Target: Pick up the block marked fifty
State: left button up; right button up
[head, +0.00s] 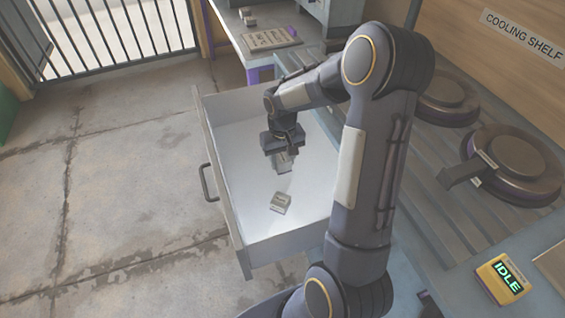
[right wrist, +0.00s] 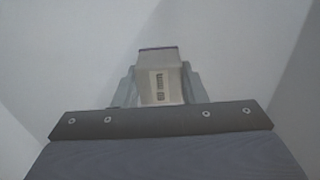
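My right gripper (head: 283,163) points down inside the open white drawer (head: 234,222). In the right wrist view a pale grey block (right wrist: 160,75) sits between its two fingers, which lie close along both sides of the block, so the gripper looks shut on it. The block's printed label is sideways and too blurred to read. Another small grey block (head: 281,202) lies on the drawer floor, nearer the front of the picture; its label is too small to read. My left gripper is not in view.
The drawer's walls surround my right gripper. At the back, a bench holds a lettered board (head: 270,39) and a small block (head: 247,15). On the right are round plates (head: 515,160), a yellow box reading IDLE (head: 503,279) and a COOLING SHELF sign (head: 522,36).

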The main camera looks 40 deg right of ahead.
jog(key=c, duration=0.5)
jog(key=shift+r, duration=0.15)
jog(key=shift+c, duration=0.2)
